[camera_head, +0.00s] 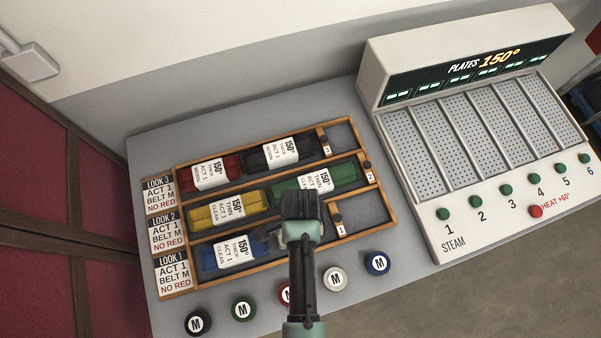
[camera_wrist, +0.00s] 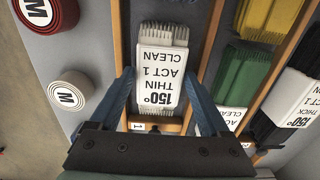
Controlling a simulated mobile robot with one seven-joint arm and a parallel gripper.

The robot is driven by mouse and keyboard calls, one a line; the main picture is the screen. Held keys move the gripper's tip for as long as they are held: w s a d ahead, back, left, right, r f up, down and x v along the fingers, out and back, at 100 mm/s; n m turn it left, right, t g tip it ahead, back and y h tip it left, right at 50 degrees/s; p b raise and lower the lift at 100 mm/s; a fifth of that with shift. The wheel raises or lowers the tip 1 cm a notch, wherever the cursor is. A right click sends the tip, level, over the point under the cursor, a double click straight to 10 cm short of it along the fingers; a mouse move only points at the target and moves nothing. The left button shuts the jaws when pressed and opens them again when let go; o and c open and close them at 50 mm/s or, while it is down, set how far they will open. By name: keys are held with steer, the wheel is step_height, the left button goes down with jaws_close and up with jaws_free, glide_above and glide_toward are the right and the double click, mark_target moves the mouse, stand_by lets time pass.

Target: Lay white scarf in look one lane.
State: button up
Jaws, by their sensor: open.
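The white scarf (camera_wrist: 160,70), pale grey-white with a label reading 150°, thin, act 1, clean, lies flat in a wooden lane in the wrist view. My gripper (camera_wrist: 160,88) is open, its blue fingers on either side of the scarf, with nothing clamped. In the head view my gripper (camera_head: 301,208) is over the right part of the look one lane and hides the scarf. The look one lane, marked by the look 1 card (camera_head: 175,275), is the nearest row of the wooden tray (camera_head: 230,283). A blue scarf (camera_head: 232,254) lies in its left part.
Yellow (camera_head: 228,208) and green (camera_head: 340,174) scarves lie in the middle row, red (camera_head: 210,172) and black (camera_head: 281,153) in the far row. Several rolled belts, including the white one (camera_head: 336,279), line the front. The steam plate machine (camera_head: 480,130) stands at right.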

step_height(320, 180, up, 12)
steer(key=w+r+n+t, duration=0.3)
steer(key=w+r+t, duration=0.4)
steer(key=w+r, duration=0.6)
steer(key=w+r+n+t, duration=0.5)
steer(key=w+r, duration=0.4)
steer(key=r, duration=0.7)
step_height(320, 180, up, 18)
steer(key=n+t, duration=0.2)
steer(key=t, duration=0.5)
steer(key=s+r+n+t, duration=0.2)
steer(key=s+r+t, duration=0.2)
steer(key=r, duration=0.6)
steer(key=s+r+n+t, duration=0.2)
steer(key=s+r+t, duration=0.2)
steer(key=s+r, duration=0.4)
step_height(320, 180, up, 2)
steer(key=shift+s+r, duration=0.1)
steer(key=shift+s, duration=0.1)
step_height(320, 180, down, 2)
steer(key=shift+f+b, duration=0.25)
steer(key=shift+b, duration=0.9)
